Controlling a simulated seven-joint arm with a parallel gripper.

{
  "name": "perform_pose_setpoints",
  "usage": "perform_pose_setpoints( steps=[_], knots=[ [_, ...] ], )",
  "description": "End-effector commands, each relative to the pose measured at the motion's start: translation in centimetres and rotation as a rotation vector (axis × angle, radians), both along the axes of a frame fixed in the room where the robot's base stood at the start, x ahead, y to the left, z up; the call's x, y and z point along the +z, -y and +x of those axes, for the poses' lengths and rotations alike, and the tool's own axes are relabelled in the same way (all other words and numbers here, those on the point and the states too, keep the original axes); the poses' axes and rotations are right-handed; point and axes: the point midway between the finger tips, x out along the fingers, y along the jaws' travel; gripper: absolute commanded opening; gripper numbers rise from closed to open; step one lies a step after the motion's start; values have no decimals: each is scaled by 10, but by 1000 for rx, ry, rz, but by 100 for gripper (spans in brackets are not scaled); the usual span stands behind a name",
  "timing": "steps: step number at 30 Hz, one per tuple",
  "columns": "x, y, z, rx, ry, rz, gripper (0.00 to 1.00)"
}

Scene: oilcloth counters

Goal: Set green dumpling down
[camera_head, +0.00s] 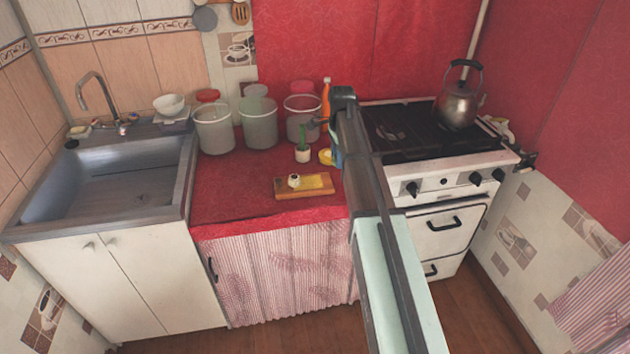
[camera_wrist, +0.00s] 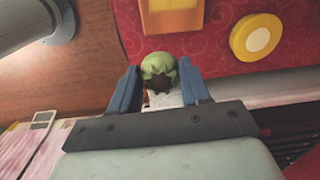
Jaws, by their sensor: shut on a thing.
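The green dumpling (camera_wrist: 158,63) sits between the two blue fingers of my gripper (camera_wrist: 158,72) in the wrist view, with a dark patch on its near side. My gripper is shut on it. In the head view the blue of my gripper (camera_head: 336,148) shows at the counter's right end, beside the stove. The dumpling is not visible there, as my arm covers that spot. I cannot tell how high it is above the surface.
A yellow round thing (camera_wrist: 256,37) lies on the red oilcloth (camera_head: 235,190). A board (camera_head: 290,193) bears a small white thing. The stove (camera_head: 420,132) is right; front-left oilcloth is clear.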

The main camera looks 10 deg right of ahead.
Motion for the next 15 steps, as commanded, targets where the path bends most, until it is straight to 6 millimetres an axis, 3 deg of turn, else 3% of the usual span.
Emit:
perform_pose_setpoints(
  steps=[1,7,15],
  knots=[
    [3,-14,6,19,3,-1,39],
    [14,-53,25,29,7,-1,39],
    [17,-52,29,-155,-7,1,39]
  ],
)
